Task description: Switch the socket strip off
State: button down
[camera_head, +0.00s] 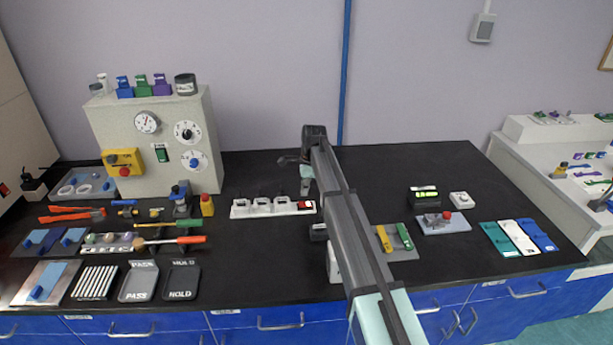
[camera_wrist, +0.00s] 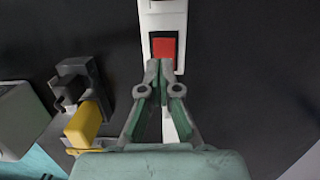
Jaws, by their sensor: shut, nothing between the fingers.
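The white socket strip (camera_head: 265,208) lies on the black bench, with several sockets in a row and a red rocker switch (camera_head: 305,205) at its right end. In the wrist view the strip (camera_wrist: 163,22) runs upright in the picture, with the red switch (camera_wrist: 164,48) near its lower end. Which way the rocker is tipped I cannot tell. My gripper (camera_wrist: 159,66) is shut and empty, its fingertips over the switch's lower edge in the wrist view. In the head view my gripper (camera_head: 306,187) points down above the switch end; contact cannot be told.
A grey-black device (camera_wrist: 75,82) and a yellow piece (camera_wrist: 88,125) stand left of my gripper in the wrist view. A grey cabinet with dials (camera_head: 150,150) stands at the back left. A yellow bottle (camera_head: 207,206) is left of the strip. The bench behind the strip is clear.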

aim_at(306, 205)
jog(key=shift+a+f+p, duration=0.2)
jog(key=shift+f+p, duration=0.1)
jog(key=shift+f, duration=0.9)
jog(key=shift+a+f+p, duration=0.15)
jog(key=shift+f+p, duration=0.15)
jog(key=shift+f, duration=0.85)
jog(key=shift+s+a+f+h, duration=0.15)
jog(key=shift+a+f+h, duration=0.1)
jog(key=shift+f+h, duration=0.3)
jog(key=shift+r, duration=0.1)
jog(key=shift+s, duration=0.1)
jog(key=shift+d, duration=0.15)
jog(key=shift+d, duration=0.75)
